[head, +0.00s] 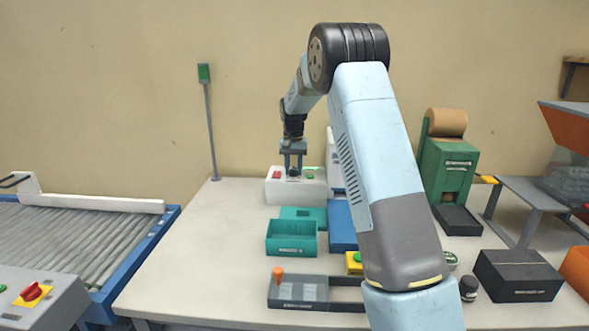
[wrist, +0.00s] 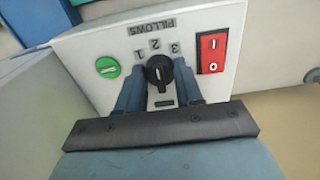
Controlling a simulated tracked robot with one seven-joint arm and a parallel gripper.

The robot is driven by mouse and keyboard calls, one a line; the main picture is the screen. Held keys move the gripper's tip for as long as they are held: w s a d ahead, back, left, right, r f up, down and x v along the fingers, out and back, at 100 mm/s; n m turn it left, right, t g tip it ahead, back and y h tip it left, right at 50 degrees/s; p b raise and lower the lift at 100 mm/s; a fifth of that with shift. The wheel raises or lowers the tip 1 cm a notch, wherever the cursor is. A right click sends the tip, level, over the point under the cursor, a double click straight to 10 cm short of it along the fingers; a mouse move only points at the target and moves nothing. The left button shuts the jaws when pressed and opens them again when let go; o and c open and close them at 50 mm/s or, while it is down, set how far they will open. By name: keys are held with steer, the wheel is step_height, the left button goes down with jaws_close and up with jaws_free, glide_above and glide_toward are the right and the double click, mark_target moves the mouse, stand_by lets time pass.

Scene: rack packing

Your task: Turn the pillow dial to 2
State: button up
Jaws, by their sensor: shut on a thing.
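The pillow dial (wrist: 158,72) is a black knob on a white panel headed PILLOWS, with the numbers 1, 2 and 3 in an arc above it. The 2 stands almost straight above the knob in the wrist view; I cannot tell exactly which number the knob points to. My gripper (head: 293,172) reaches down to the white control box (head: 312,191) at the back of the table. Its two blue-grey fingers are shut on the dial, one on each side of the knob. In the head view the gripper hides the dial.
On the panel, a red rocker switch (wrist: 212,52) sits right of the dial and a green button (wrist: 108,67) left of it. A teal bin (head: 291,248) stands in front of the box. A green dispenser (head: 447,168) stands to the right. The table's left side is clear.

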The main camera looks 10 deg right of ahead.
steer(key=o, duration=1)
steer(key=shift+o, duration=0.2)
step_height(320, 180, up, 14)
steer(key=shift+f, duration=0.15)
